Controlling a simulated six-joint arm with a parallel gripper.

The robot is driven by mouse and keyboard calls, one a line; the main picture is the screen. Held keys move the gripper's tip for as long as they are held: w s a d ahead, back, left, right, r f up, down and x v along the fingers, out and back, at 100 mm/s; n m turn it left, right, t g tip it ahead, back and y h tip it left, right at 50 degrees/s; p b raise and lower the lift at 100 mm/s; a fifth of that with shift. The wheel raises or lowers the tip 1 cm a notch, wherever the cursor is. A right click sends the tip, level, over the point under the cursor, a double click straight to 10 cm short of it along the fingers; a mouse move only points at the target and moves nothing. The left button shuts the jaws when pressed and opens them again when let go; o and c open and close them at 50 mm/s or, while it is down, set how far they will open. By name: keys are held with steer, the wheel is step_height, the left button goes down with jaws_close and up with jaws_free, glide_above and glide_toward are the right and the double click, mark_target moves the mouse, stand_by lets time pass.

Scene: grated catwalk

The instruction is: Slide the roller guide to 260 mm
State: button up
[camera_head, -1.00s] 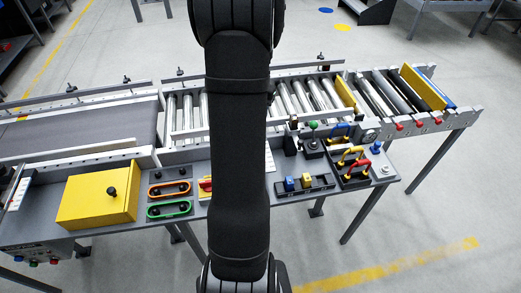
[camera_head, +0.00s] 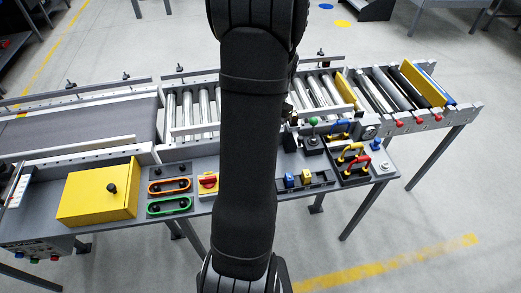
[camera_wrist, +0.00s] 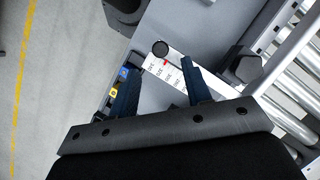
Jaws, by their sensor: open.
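The roller conveyor's near guide rail (camera_head: 192,130) runs lengthwise by the rollers, and my arm hides its middle in the head view. A round black knob (camera_wrist: 160,48) stands at the strip's far end, and a dark faceted knob (camera_wrist: 247,68) is to the right, beside the rollers. My gripper's two dark fingers are apart with nothing held between them. The numbers are too small to read surely, so the guide's setting cannot be told.
A yellow box (camera_head: 97,192), green and orange handles (camera_head: 169,206), a red rotary switch (camera_head: 208,181), blue and yellow blocks (camera_head: 298,179) and a tray of yellow and red handles (camera_head: 352,170) line the near shelf. Yellow plates (camera_head: 424,83) stand on the rollers at right.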

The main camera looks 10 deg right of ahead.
steer(key=x, duration=0.6)
steer(key=shift+s+a+f, duration=0.1)
steer(key=shift+f, duration=0.2)
jaws_close()
